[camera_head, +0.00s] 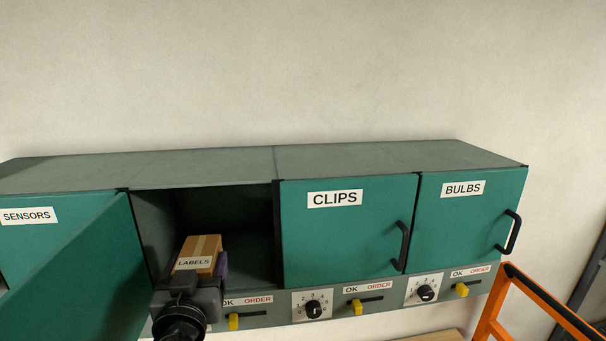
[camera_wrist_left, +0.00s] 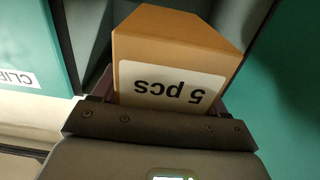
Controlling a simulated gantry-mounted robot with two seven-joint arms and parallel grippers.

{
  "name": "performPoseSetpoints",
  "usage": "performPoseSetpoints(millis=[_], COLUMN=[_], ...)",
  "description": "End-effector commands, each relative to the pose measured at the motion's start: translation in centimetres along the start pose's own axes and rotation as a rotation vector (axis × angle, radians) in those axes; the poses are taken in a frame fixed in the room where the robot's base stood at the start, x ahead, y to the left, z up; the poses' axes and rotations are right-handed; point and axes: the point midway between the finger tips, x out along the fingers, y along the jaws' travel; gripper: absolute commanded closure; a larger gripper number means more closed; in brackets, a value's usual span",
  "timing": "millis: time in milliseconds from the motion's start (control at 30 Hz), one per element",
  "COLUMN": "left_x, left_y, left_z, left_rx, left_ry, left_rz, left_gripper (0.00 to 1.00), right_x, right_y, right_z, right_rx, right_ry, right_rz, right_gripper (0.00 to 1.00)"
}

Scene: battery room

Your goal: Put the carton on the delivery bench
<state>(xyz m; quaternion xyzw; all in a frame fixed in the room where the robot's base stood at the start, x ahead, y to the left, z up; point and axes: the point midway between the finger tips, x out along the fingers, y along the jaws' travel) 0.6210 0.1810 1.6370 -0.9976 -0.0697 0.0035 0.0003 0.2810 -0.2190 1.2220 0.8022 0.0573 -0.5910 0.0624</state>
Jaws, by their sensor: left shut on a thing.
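The carton (camera_head: 207,245) is a small brown box with tape on top and a white label reading LABELS. It is at the mouth of an open, dark compartment in the cabinet row. My left gripper (camera_head: 197,278) is shut on the carton from the front. In the left wrist view the carton (camera_wrist_left: 170,50) fills the middle, with a 5 pcs label upside down, between the jaws (camera_wrist_left: 160,110). Whether the carton touches the compartment floor cannot be told. The delivery bench cannot be made out for sure; a wooden surface (camera_head: 436,336) shows at the bottom edge. My right gripper is not in view.
An open teal door (camera_head: 95,280) stands left of the compartment. The closed CLIPS door (camera_head: 345,240) and BULBS door (camera_head: 460,225) have black handles. Dials and yellow sliders line the strip below. An orange frame (camera_head: 495,305) stands at lower right.

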Motion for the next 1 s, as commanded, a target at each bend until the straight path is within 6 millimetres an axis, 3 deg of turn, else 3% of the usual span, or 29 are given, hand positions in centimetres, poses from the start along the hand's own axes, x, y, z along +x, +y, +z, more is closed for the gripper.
performPoseSetpoints(millis=[167,367,567,800,1000], left_x=[-1.1,-2.8,-5.2,-8.6,-10.5], left_y=[-0.5,-1.2,-2.2,-3.5,-4.3], left_z=[3.1,8.7,16.6,27.4,33.6], left_rx=[0.001,0.005,0.009,0.006,0.001], left_ry=[0.002,-0.003,-0.004,-0.005,0.001], left_rz=[0.013,0.033,0.068,0.116,0.143], left_gripper=[0.73,0.73,0.73,0.73,0.73], right_x=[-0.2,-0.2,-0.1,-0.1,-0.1], right_y=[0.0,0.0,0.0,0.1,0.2], right_z=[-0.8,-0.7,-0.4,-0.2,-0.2], right_rx=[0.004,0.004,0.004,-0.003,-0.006], right_ry=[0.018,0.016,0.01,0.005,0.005], right_rz=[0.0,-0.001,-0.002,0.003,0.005], right_gripper=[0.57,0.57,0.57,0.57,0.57])
